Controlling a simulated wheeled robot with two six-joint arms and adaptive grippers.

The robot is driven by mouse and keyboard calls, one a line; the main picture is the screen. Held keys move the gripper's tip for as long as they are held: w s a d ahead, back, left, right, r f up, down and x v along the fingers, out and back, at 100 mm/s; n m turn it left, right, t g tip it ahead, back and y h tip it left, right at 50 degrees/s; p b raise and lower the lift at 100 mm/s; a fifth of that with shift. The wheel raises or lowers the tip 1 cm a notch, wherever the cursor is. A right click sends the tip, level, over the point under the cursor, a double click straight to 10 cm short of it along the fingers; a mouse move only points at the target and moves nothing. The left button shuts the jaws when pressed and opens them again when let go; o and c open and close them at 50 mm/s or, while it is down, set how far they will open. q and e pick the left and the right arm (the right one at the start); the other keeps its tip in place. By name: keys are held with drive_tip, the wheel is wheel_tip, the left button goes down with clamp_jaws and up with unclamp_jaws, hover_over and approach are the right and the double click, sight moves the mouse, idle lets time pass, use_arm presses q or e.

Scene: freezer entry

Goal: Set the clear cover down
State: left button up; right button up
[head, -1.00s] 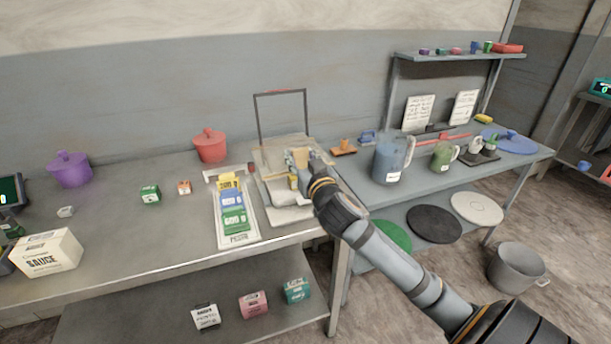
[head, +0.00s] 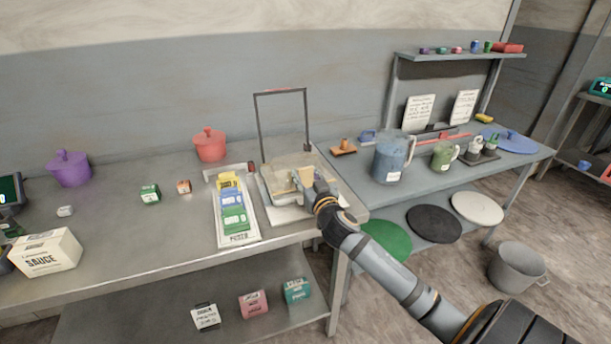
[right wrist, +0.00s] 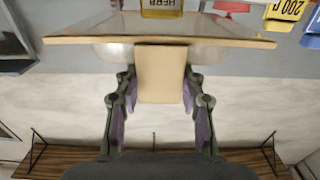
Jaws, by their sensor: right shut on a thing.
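The clear cover (head: 290,165) is a see-through sheet with a tan edge, above a pale tray or base (head: 280,213) at the right end of the left table. In the right wrist view the cover (right wrist: 100,28) spans the top, with a tan block (right wrist: 162,75) as its grip. My right gripper (head: 318,190) is shut on this block; its fingers (right wrist: 160,88) flank it in the right wrist view. I cannot tell whether the cover touches what is under it. My left gripper is not in view.
A dark upright frame (head: 258,125) rises behind the cover. A rack of yellow, blue and green packs (head: 238,238) stands close to its left. Jugs (head: 391,160) stand to its right on the other table. The left table's middle has free room.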

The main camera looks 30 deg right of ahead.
drive_tip(key=shift+f+b, duration=0.4)
drive_tip(key=shift+f, duration=0.25)
drive_tip(key=o, duration=0.9)
drive_tip(key=shift+r, duration=0.1)
drive_tip(key=shift+o, duration=0.2)
drive_tip(key=shift+r, duration=0.1)
drive_tip(key=shift+r+p, duration=0.55)
drive_tip(key=shift+p, duration=0.1)
drive_tip(key=v, duration=0.1)
drive_tip(key=b+v, duration=0.1)
drive_tip(key=v, duration=0.1)
drive_tip(key=shift+a+f, duration=0.1)
drive_tip(key=shift+f, duration=0.2)
drive_tip(key=p+v, duration=0.3)
drive_tip(key=v, duration=0.6)
drive_tip(key=shift+r, duration=0.3)
